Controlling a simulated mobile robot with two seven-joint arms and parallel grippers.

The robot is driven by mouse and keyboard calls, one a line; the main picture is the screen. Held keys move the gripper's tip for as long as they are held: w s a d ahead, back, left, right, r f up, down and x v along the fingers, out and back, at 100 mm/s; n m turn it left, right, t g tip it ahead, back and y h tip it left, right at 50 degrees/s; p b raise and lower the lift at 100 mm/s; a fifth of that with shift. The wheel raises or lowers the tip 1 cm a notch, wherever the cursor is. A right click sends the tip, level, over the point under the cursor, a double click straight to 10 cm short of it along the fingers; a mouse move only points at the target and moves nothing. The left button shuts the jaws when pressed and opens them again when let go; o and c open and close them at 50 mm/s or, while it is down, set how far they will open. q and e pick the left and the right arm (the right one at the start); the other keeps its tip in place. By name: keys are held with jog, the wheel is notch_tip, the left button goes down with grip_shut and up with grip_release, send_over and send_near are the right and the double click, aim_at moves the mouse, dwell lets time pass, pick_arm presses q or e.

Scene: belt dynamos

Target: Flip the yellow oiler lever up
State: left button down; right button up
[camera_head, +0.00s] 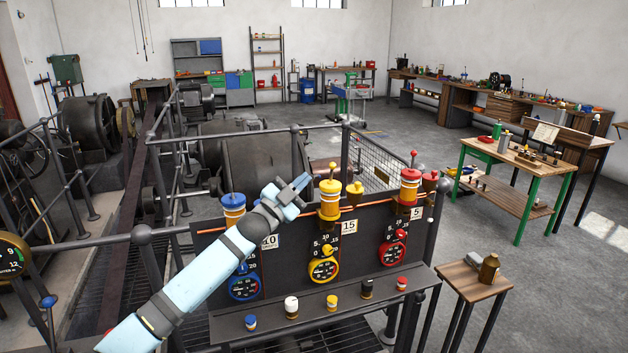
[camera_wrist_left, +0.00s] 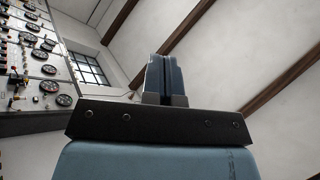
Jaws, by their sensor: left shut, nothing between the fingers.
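The yellow oiler (camera_head: 330,203) stands on top of the dark panel, between a blue oiler (camera_head: 234,207) and a red oiler (camera_head: 409,188). Its yellow lever (camera_head: 333,170) rises as a short stem with a small knob above the cap and looks upright. My left gripper (camera_head: 303,182) is shut and empty, just left of the yellow oiler's cap in the picture. Whether it touches the cap cannot be told. In the left wrist view its closed fingers (camera_wrist_left: 165,78) point up against the ceiling. My right gripper is not in view.
The panel (camera_head: 290,255) carries blue, yellow and red gauges; my left arm crosses its left part. A ledge (camera_head: 270,325) below holds several small caps. Railings (camera_head: 346,150) stand behind. A small wooden stand (camera_head: 465,280) with a brown bottle is at right.

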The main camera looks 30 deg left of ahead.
pick_arm(q)
jog(key=s, duration=0.4)
jog(key=shift+a+f+b, duration=0.15)
jog(key=shift+a+b, duration=0.15)
jog(key=shift+b, duration=0.05)
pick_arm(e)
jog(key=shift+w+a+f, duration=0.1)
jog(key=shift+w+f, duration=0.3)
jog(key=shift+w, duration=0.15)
